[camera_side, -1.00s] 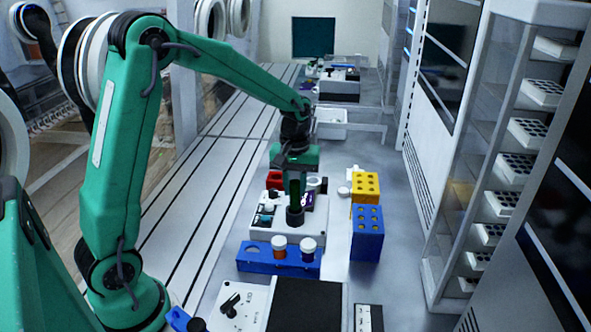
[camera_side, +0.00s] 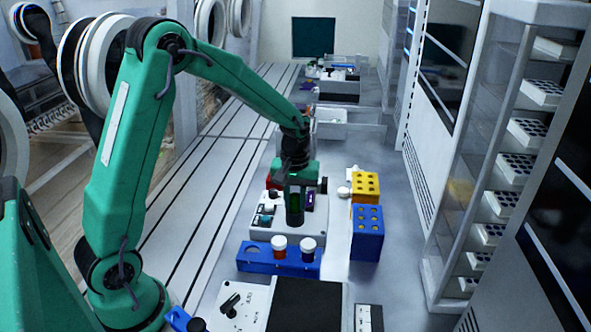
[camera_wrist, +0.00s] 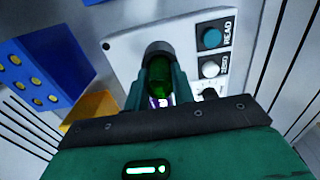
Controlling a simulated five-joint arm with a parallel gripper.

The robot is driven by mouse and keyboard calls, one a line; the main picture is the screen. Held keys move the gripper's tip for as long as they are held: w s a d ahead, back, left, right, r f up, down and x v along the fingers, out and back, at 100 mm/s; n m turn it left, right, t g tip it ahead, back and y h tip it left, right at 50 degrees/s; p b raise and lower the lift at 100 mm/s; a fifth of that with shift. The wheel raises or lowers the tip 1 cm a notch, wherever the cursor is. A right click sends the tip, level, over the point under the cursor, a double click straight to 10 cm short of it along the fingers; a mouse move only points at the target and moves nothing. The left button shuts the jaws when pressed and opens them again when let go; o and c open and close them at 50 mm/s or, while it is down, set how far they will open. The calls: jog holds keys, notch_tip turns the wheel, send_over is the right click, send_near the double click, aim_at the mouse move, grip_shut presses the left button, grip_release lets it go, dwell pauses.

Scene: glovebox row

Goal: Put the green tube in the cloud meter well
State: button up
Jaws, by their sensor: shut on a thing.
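The green tube (camera_side: 295,202) is upright between the fingers of my gripper (camera_side: 295,208), which is shut on it. In the wrist view the tube (camera_wrist: 155,68) shows between the two green fingers (camera_wrist: 158,88). The meter (camera_side: 262,234) is a white box; its white top (camera_wrist: 125,50) has READ and ZERO buttons in the wrist view. The dark round collar of its well (camera_wrist: 158,46) rises right behind the tube. The tube's lower end is at the well, but the fingers and collar hide how deep it sits.
A blue rack (camera_side: 255,261) with two white-capped tubes (camera_side: 279,247) stands in front of the meter. A blue block (camera_side: 367,240) and a yellow block (camera_side: 365,187), both with holes, stand to the right. Bare bench lies between them and the meter.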

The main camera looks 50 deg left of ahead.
jog(key=shift+f, duration=0.1)
jog(key=o, duration=1)
jog(key=shift+c, duration=0.2)
notch_tip(320, 180, up, 12)
jog(key=shift+r, duration=0.2)
dwell(0.3)
